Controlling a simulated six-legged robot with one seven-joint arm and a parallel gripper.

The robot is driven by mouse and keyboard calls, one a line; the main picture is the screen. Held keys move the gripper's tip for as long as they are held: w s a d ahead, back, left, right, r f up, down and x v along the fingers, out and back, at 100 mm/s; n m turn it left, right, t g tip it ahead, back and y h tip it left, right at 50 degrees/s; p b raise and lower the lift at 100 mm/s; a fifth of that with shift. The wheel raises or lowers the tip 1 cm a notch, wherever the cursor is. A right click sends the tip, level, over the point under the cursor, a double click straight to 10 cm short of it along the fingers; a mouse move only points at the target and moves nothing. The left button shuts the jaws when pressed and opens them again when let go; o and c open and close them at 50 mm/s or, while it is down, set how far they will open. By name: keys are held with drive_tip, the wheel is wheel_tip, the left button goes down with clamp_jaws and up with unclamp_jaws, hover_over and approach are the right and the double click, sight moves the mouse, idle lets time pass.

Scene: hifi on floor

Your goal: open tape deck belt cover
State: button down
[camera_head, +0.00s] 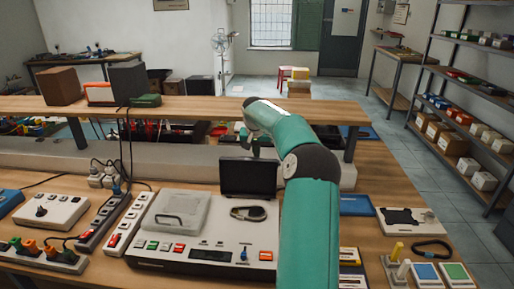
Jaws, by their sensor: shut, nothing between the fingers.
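A pale control panel (202,252) lies on the bench in front of me, with coloured buttons and switches along its front. A light grey, flat cover with a handle (178,212) sits on its left part and looks closed. I take this to be the belt cover. A black screen (248,176) stands upright at the panel's back, and a dark oval loop (248,213) lies in front of it. My teal arm reaches forward on the right, past the panel. My gripper (256,149) is shut and empty, beyond the screen and apart from the cover, partly hidden by my arm.
Power strips (117,222) and a white switch box (50,210) with cables lie left of the panel. A raised wooden shelf (200,108) crosses behind. Blue and green pads (455,272) and a carabiner-like loop (432,247) are at right. Open floor lies beyond.

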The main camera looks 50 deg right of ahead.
sight(254, 160)
drive_tip(key=shift+s+a+r, duration=0.3)
drive_tip(key=shift+s+a, duration=0.25)
drive_tip(key=shift+a, duration=0.25)
drive_tip(key=shift+a+r, duration=0.15)
drive_tip(key=shift+s+a+r+t+h, duration=0.3)
drive_tip(key=shift+s+a+h, duration=0.05)
drive_tip(key=shift+a+h, duration=0.05)
drive_tip(key=shift+t+h, duration=0.6)
drive_tip(key=shift+h, duration=0.1)
drive_tip(key=shift+s+a+r, duration=0.35)
drive_tip(key=shift+s+a, duration=0.35)
drive_tip(key=shift+a, duration=0.1)
drive_tip(key=shift+s+a+r, duration=0.3)
drive_tip(key=shift+s+a, duration=0.4)
drive_tip(key=shift+a, duration=0.1)
drive_tip(key=v, duration=1.4)
